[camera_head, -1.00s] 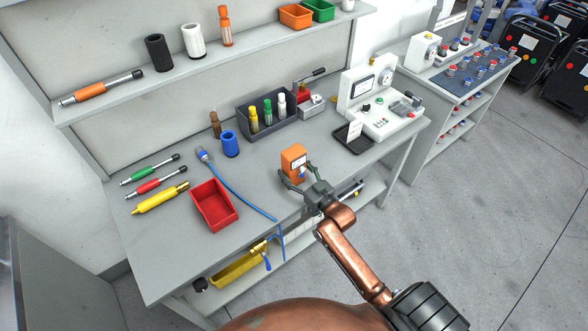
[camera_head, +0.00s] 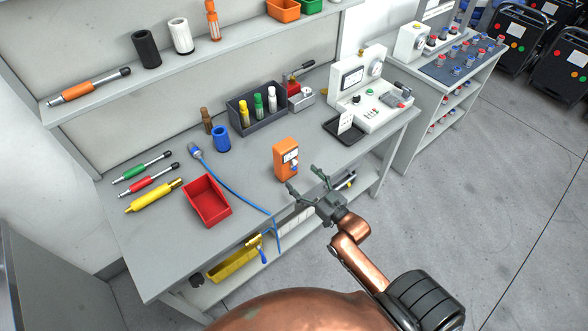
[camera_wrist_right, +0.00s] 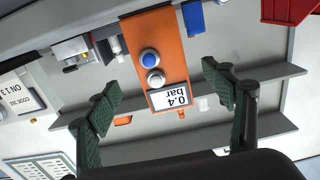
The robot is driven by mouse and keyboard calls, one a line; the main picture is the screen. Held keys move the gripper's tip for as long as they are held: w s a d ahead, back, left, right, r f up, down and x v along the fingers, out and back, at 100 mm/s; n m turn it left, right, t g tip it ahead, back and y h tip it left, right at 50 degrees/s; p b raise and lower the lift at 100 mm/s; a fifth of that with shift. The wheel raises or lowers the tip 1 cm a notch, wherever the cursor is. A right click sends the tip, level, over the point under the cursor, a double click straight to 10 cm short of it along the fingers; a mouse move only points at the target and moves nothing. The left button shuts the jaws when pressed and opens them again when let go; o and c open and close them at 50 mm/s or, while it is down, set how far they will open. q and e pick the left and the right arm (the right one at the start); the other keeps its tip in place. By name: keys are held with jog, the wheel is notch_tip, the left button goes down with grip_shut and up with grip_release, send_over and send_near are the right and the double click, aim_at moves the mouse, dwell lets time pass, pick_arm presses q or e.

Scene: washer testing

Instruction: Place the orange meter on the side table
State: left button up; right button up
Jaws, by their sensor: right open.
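The orange meter (camera_head: 286,157) stands upright near the front edge of the grey workbench (camera_head: 250,195). In the right wrist view the meter (camera_wrist_right: 165,50) lies between and beyond the fingers, upside down, with a display reading 0.4 bar and a blue and a grey knob. My right gripper (camera_head: 303,181) is open and empty, just in front of the meter and apart from it. Its fingers also frame the wrist view (camera_wrist_right: 160,95). The side table (camera_head: 468,68) stands at the upper right, with a dark mat and several red and blue knobbed parts on it. My left gripper is not in view.
A red bin (camera_head: 208,201) and a blue cable (camera_head: 235,184) lie left of the meter. A black tray (camera_head: 344,131) and a white test unit (camera_head: 370,95) stand to its right. A dark holder (camera_head: 258,108) with bottles is behind. Open floor (camera_head: 480,220) lies at right.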

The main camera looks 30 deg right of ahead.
jog(key=shift+s+d, duration=0.1)
jog(key=shift+s, duration=1.05)
